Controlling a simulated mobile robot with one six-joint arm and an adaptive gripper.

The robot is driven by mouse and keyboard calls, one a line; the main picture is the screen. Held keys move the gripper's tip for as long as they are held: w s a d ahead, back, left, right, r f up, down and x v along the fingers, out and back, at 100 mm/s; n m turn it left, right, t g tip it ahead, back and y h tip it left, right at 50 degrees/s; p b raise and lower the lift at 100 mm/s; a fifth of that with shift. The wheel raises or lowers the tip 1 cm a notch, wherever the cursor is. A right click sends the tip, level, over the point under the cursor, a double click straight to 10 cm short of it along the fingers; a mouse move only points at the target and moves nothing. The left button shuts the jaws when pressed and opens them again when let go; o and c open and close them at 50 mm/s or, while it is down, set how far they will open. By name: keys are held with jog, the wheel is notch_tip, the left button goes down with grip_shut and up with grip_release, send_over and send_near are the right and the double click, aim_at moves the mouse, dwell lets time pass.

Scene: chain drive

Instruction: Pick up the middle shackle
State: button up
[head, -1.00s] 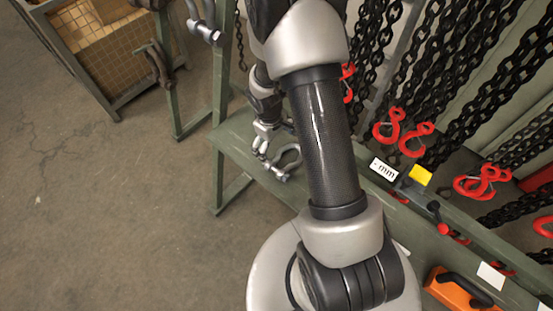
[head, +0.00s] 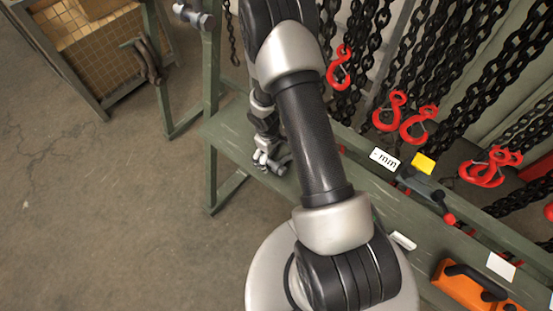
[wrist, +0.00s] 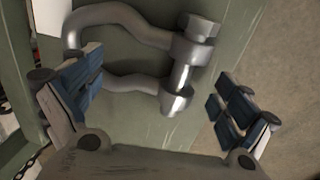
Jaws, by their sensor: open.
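A grey metal shackle (wrist: 183,77) lies on the green bench in the wrist view, its bow to the left and its bolt to the right. It is partly visible beside my gripper in the head view (head: 281,166). My gripper (wrist: 157,78) is open, with one blue-padded finger at the left and one at the right of the shackle's lower arm and bolt. The fingers look apart from the bolt; whether the left pad touches the lower arm I cannot tell. In the head view my gripper (head: 262,157) is low over the bench's left end, partly hidden by my arm.
The green bench (head: 228,141) runs diagonally. Black chains (head: 425,55) with red hooks (head: 418,124) hang behind it. Another shackle (head: 190,15) is on the upright at top left. An orange tool (head: 463,286) is at the lower right.

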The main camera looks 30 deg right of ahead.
jog(key=shift+f, duration=0.5)
jog(key=shift+r, duration=0.1)
jog(key=shift+c, duration=0.5)
grip_shut()
dwell(0.3)
